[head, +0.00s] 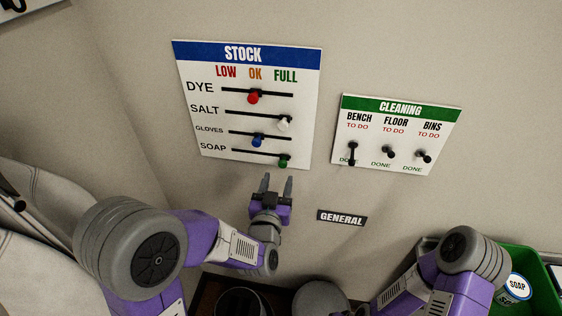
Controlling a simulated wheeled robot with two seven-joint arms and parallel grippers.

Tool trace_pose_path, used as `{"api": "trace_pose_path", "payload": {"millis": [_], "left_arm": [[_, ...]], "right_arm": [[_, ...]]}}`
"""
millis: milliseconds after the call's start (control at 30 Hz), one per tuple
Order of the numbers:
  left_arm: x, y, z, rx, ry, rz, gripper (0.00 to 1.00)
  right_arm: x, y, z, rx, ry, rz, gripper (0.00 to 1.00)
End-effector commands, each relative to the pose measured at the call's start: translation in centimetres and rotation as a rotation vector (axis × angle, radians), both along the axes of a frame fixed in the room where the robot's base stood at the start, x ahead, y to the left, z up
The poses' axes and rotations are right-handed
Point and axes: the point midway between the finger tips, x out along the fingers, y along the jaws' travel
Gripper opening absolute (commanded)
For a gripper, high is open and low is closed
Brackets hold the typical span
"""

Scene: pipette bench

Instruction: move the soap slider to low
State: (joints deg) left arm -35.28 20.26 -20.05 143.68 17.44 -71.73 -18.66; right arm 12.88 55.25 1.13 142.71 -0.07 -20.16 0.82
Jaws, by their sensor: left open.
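The stock board (190,75) hangs on the wall with rows for dye, salt, gloves and soap under low, ok and full. The soap slider (284,162) has a green knob at the right end of its slot, on the full side. The red dye knob (253,97) is mid-slot, the white salt knob (284,124) is near the right, and the blue gloves knob (257,141) is near the middle. My left gripper (277,184) is open and empty, fingers pointing up, just below and slightly left of the green knob, apparently apart from it. My right gripper is out of view.
A cleaning board (349,101) with several black switches hangs to the right. A general label (342,217) is on the wall below. A green bin (545,290) with a soap-labelled container (517,287) stands at lower right. Dark round containers (243,302) sit at the bottom.

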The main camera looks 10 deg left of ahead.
Motion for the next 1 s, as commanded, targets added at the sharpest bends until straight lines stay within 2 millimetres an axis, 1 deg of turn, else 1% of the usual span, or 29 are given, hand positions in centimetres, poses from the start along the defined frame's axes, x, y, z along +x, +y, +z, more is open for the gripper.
{"api": "trace_pose_path", "payload": {"millis": [33,100,200,300,467,700,733,767,1000], "left_arm": [[0.3,0.0,0.3,0.003,0.004,0.0,0.52],[1.8,0.0,0.1,0.0,-0.001,0.001,0.52],[3.3,0.1,-0.1,0.0,0.0,0.0,0.52],[4.4,0.0,0.0,-0.001,-0.001,-0.001,0.52],[5.1,0.0,-0.1,-0.001,0.001,-0.002,0.52],[5.2,0.0,-0.1,-0.001,0.001,-0.002,0.52],[5.2,0.0,-0.1,-0.001,0.001,-0.002,0.5],[5.2,0.0,-0.1,-0.001,0.001,-0.002,0.45],[5.2,0.0,-0.1,-0.001,0.001,-0.002,0.09]], "right_arm": [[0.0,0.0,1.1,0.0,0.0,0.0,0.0],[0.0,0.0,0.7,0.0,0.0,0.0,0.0],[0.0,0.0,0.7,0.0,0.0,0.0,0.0],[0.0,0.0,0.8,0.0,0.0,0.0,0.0],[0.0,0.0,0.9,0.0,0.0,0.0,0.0],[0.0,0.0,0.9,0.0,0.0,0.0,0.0],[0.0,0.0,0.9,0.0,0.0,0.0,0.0],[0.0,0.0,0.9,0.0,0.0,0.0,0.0],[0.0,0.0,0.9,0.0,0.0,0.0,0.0]]}}
